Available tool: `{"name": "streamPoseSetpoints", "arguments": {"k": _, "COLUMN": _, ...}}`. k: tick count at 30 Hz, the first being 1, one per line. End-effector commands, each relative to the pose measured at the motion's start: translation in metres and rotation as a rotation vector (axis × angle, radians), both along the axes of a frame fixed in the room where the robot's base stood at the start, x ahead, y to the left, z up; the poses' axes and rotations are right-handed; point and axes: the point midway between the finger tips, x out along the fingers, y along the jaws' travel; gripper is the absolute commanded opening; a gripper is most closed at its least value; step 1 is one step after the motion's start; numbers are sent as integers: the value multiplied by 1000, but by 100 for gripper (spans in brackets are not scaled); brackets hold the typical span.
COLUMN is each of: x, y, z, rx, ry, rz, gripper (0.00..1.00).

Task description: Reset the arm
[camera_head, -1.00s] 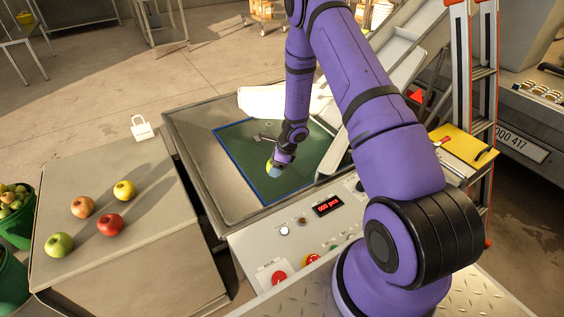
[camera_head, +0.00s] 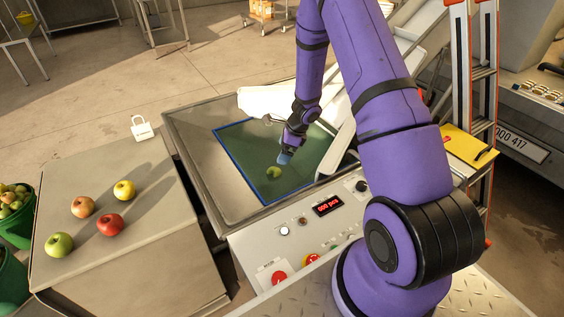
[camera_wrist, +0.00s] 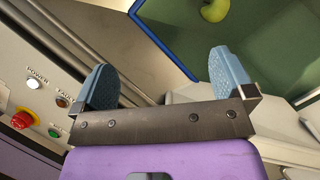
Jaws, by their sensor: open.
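My purple arm reaches over the press's control panel in the head view. My gripper (camera_head: 284,158) hangs above the green, blue-edged press bed (camera_head: 240,140). In the wrist view my gripper (camera_wrist: 162,80) shows its two blue fingers spread wide, with nothing between them. A green apple (camera_head: 274,173) lies on the green bed, just below and left of the gripper and apart from it. The apple also shows at the top of the wrist view (camera_wrist: 215,10), beyond the fingers.
The control panel (camera_head: 300,236) with buttons and a red display stands in front of the bed. A ladder (camera_head: 483,75) and a yellow board (camera_head: 462,145) stand at right.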

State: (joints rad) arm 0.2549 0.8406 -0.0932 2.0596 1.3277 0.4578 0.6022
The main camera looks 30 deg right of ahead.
Motion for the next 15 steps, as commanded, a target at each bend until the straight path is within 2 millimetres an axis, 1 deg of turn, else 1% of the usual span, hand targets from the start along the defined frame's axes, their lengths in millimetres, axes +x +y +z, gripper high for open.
{"name": "streamPoseSetpoints", "arguments": {"k": 1, "x": -1, "y": -2, "z": 7, "rx": -2, "ry": -2, "rz": 1, "gripper": 100}}
{"name": "streamPoseSetpoints", "arguments": {"k": 6, "x": -4, "y": -7, "z": 20, "rx": -1, "ry": -1, "rz": 1, "gripper": 100}}
{"name": "streamPoseSetpoints", "arguments": {"k": 15, "x": -6, "y": -8, "z": 23, "rx": 0, "ry": 0, "rz": 1, "gripper": 100}}
